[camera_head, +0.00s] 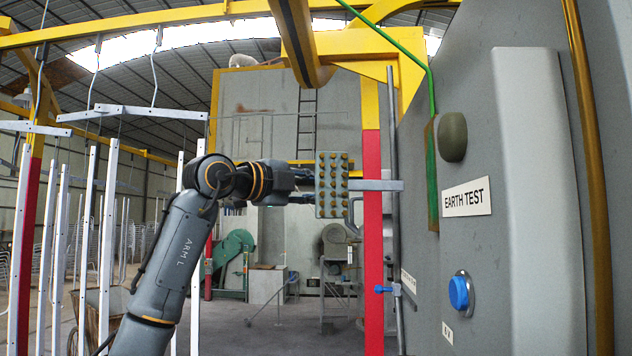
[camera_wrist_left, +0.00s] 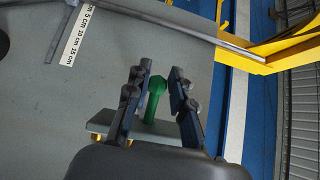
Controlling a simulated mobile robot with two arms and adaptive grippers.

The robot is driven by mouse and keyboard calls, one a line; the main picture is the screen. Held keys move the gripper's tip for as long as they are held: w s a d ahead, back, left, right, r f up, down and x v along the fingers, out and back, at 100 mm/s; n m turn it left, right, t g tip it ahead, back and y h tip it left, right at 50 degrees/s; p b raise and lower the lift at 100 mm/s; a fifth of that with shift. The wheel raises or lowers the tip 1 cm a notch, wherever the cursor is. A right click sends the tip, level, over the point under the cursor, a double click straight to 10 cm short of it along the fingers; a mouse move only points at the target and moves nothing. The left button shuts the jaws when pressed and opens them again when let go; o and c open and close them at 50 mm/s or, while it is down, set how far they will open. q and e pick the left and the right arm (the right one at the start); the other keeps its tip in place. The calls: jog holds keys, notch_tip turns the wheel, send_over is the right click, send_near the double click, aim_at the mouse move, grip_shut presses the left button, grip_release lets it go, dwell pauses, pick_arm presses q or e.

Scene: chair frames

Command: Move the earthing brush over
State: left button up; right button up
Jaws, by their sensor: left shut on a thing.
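The earthing brush shows in the head view as an upright grey-green plate (camera_head: 332,205) covered in rows of brownish studs. In the left wrist view its green handle (camera_wrist_left: 154,98) stands between the fingers of my left gripper (camera_wrist_left: 160,75). My left gripper is shut on this handle. In the head view my left gripper (camera_head: 303,186) reaches in from the left behind the plate, which hides part of the fingers. A grey horizontal bar (camera_head: 378,185) runs from the plate's right side towards an upright rod; I cannot tell whether they touch. My right gripper is not in view.
At the right stands a grey panel labelled EARTH TEST (camera_head: 467,197) with a blue button (camera_head: 460,293). A red and yellow post (camera_head: 372,240) stands just right of the brush. White hanging frames (camera_head: 108,230) fill the left. A cm scale (camera_wrist_left: 75,35) shows in the wrist view.

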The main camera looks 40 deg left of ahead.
pick_arm(q)
jog(key=shift+w+a, duration=0.25)
jog(key=shift+w, duration=0.2)
jog(key=shift+w+p, duration=0.1)
jog(key=shift+p, duration=0.2)
jog(key=shift+w+a+r+p, duration=0.15)
jog(key=shift+w+p, duration=0.25)
jog(key=shift+w+a+p, duration=0.2)
jog(key=shift+w+p, duration=0.25)
jog(key=shift+w, duration=0.15)
jog(key=shift+w+a+p, duration=0.15)
jog(key=shift+w+p, duration=0.25)
jog(key=shift+w, duration=0.2)
jog(key=shift+c, duration=0.3)
jog(key=shift+w, duration=0.2)
grip_shut()
jog(key=shift+w+a+f, duration=0.1)
jog(key=shift+f, duration=0.15)
